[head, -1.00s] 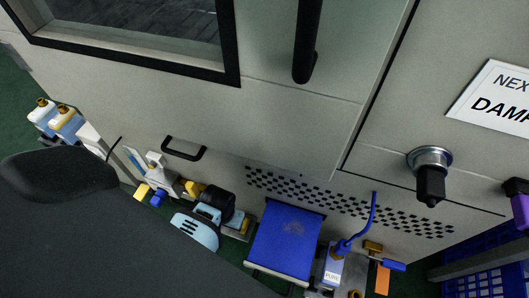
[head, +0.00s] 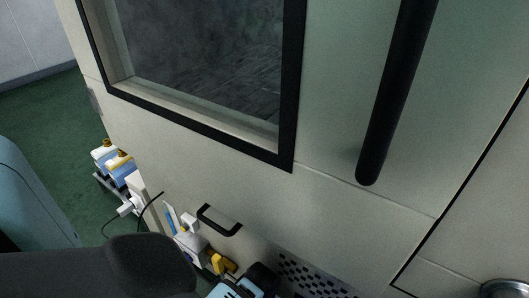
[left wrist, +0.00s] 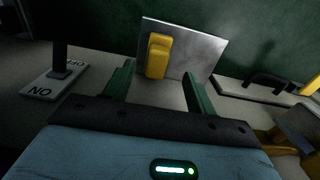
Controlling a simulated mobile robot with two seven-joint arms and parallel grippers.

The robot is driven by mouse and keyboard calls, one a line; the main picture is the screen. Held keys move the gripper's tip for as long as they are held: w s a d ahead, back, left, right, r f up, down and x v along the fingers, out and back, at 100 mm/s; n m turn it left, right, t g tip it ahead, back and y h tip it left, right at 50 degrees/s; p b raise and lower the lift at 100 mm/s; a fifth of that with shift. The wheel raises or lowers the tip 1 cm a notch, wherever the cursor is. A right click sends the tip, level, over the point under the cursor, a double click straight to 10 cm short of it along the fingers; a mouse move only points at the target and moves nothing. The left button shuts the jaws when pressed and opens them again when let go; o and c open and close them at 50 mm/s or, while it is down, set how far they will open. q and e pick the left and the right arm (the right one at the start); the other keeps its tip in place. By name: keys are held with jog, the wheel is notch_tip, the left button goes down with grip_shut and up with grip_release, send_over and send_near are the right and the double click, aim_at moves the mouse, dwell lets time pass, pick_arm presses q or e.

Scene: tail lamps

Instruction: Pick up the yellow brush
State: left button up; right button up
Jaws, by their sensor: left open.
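In the left wrist view a yellow block-shaped thing (left wrist: 158,57) stands against or on a tilted grey metal plate (left wrist: 205,50). I cannot tell for sure whether it is the yellow brush. My left gripper (left wrist: 158,74) is open, with its two green fingers apart and nothing held between them. The yellow thing shows beyond the fingers, roughly between them; whether they touch it is unclear. My right gripper is in neither view.
A large pale cabinet (head: 330,225) with a window and a long black handle (head: 395,95) fills the head view.

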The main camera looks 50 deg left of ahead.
pick_arm(q)
jog(key=f+b, duration=0.2)
jog(key=f, duration=0.2)
jog(key=shift+d, duration=0.2)
jog(key=shift+w+f+b, duration=0.1)
jog(key=shift+f+b, duration=0.2)
jog(key=shift+f, duration=0.05)
jog(key=shift+r, duration=0.1)
jog(key=shift+c, duration=1.1)
jog(key=c, duration=0.9)
jog(key=shift+r+p, duration=0.15)
jog(key=shift+p, duration=0.15)
jog(key=shift+c, duration=0.2)
